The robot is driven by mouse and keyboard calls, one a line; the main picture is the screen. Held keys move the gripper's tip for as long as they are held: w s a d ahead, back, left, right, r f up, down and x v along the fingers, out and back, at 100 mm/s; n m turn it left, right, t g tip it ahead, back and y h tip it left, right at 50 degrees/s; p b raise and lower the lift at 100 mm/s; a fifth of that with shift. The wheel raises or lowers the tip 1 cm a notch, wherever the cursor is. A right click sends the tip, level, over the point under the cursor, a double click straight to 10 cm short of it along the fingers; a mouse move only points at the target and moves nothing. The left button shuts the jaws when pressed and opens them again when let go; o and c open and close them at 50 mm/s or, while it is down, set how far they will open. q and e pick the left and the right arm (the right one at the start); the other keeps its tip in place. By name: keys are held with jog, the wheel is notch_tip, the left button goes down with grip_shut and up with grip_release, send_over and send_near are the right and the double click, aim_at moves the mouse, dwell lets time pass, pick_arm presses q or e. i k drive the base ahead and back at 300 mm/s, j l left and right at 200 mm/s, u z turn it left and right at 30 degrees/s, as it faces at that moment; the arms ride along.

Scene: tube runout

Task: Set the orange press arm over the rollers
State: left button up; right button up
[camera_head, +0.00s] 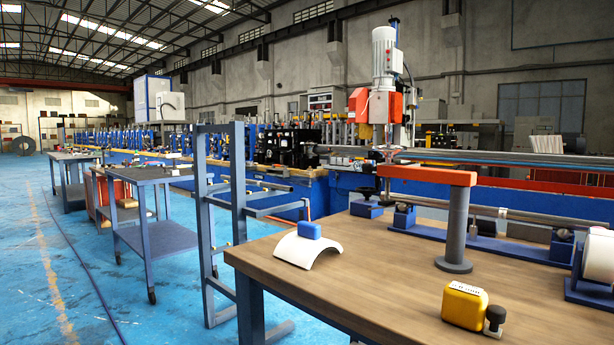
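The orange press arm (427,175) is a level bar on top of a grey upright post (456,225). The post's round foot stands on the wooden bench top. The arm reaches left from the post, and its free end is near the left end of the steel tube in the picture. I cannot tell whether that end is directly above the rollers. A long blue base (470,240) behind the post carries dark rollers or supports, one at the left (404,215). The steel tube (520,216) lies along them. Neither gripper is in view.
The wooden bench (370,285) also holds a white curved piece with a blue block (308,230), a yellow box (464,305) with a black knob, and a white cylinder (598,255) at right. A blue frame rack (207,230) stands left of the bench.

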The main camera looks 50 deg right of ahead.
aim_at(451, 178)
jog(key=i+z, duration=0.2)
jog(key=i, duration=0.25)
jog(key=i+j+z, duration=0.25)
jog(key=i, duration=0.2)
jog(key=i+z, duration=0.15)
jog(key=z, duration=0.25)
jog(key=i+z, duration=0.2)
jog(key=z, duration=0.15)
jog(key=i+z, duration=0.15)
jog(key=z, duration=0.25)
jog(key=i+j+z, duration=0.1)
jog(key=z, duration=0.3)
jog(key=i+j+z, duration=0.1)
jog(key=i+z, duration=0.2)
jog(key=z, duration=0.2)
jog(key=i+j+z, duration=0.25)
jog(key=z, duration=0.25)
jog(key=u, duration=1.5)
jog(key=k+l+u, duration=0.15)
jog(key=k, duration=0.15)
jog(key=k+l, duration=0.1)
jog(key=k, duration=0.4)
jog(key=k+l, duration=0.15)
jog(key=k, duration=0.35)
